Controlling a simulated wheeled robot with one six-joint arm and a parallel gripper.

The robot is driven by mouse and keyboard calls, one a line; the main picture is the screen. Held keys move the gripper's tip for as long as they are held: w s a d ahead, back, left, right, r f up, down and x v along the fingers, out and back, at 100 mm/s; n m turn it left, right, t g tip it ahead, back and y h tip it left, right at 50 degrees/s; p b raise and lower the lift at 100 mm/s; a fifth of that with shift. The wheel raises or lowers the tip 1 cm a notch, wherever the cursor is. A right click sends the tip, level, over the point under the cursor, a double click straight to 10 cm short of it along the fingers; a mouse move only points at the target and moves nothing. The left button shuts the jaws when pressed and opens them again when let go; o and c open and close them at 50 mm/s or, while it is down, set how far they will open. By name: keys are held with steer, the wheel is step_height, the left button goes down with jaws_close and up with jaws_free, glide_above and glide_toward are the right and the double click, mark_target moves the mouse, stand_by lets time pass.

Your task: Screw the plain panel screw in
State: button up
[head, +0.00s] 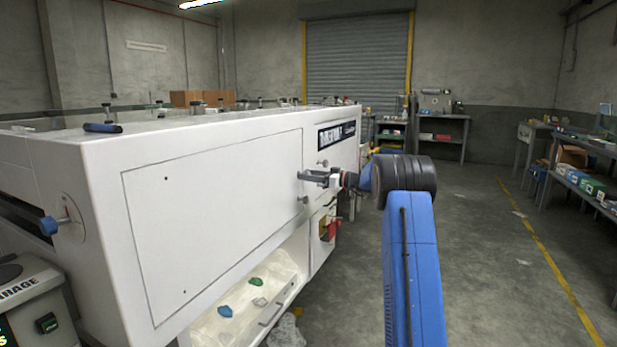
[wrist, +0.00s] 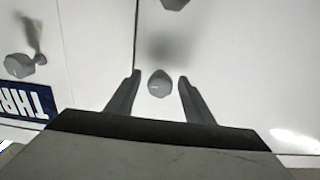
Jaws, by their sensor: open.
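A white access panel (head: 215,225) is outlined on the side of the large white machine. My gripper (head: 303,177) is at the panel's right edge, with its fingers pointing at the panel. In the wrist view my gripper (wrist: 158,82) is open, with a finger on each side of a round grey screw head (wrist: 160,86). Gaps show on both sides of the head. The screw head carries a small pale mark. A second screw head (head: 304,199) is below my gripper on the panel; it is cut off at the top of the wrist view (wrist: 175,3). I cannot tell how deep either sits.
A knob (head: 322,163) with a stem is beside the panel, below the nameplate (head: 337,134); it also shows in the wrist view (wrist: 20,66). Small dark holes (head: 166,178) mark the panel's left side. An open tray (head: 255,300) is below.

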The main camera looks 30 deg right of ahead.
steer(key=c, duration=1.1)
steer(key=shift+o, duration=0.2)
